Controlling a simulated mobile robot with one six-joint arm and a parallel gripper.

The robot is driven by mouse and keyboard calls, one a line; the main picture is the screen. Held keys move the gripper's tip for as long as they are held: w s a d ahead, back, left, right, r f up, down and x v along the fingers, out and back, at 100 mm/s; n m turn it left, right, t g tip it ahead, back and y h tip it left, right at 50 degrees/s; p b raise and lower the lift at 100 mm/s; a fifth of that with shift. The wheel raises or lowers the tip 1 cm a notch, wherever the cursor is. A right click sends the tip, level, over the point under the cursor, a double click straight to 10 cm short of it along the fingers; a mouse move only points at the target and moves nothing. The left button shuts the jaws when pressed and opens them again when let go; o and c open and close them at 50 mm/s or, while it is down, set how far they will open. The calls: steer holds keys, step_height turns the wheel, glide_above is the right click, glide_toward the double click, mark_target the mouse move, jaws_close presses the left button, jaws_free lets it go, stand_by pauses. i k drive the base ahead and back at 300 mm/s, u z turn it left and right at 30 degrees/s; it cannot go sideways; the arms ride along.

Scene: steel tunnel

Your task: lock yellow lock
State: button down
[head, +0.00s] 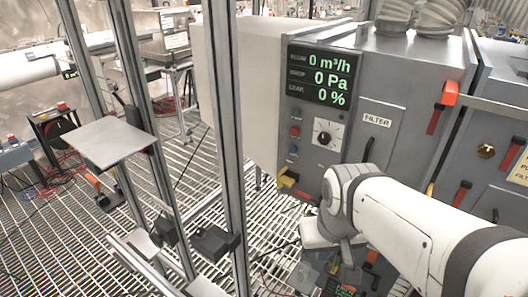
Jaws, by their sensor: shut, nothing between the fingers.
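A small yellow part (286,178), which may be the yellow lock, sits at the lower left corner of the grey filter cabinet (385,135). Its exact shape and whether it is locked are too small to tell. A thin yellow piece (430,191) also shows at the right edge of the filter door, partly behind my arm. My arm reaches in from the lower right, and its wrist bends down in front of the cabinet. My gripper (322,272) is low at the bottom, below and right of the yellow part and apart from it. It is shut and empty; its fingers are hard to make out.
Red-handled latches (442,106) line the cabinet's right side. A display panel (320,76) is lit above a dial. The floor is open metal grating (190,195).

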mark_target(285, 180)
steer(key=k, duration=1.15)
steer(key=z, duration=0.45)
steer(key=i, duration=1.45)
steer(key=u, duration=0.55)
steer(key=i, duration=0.55)
steer(key=u, duration=0.45)
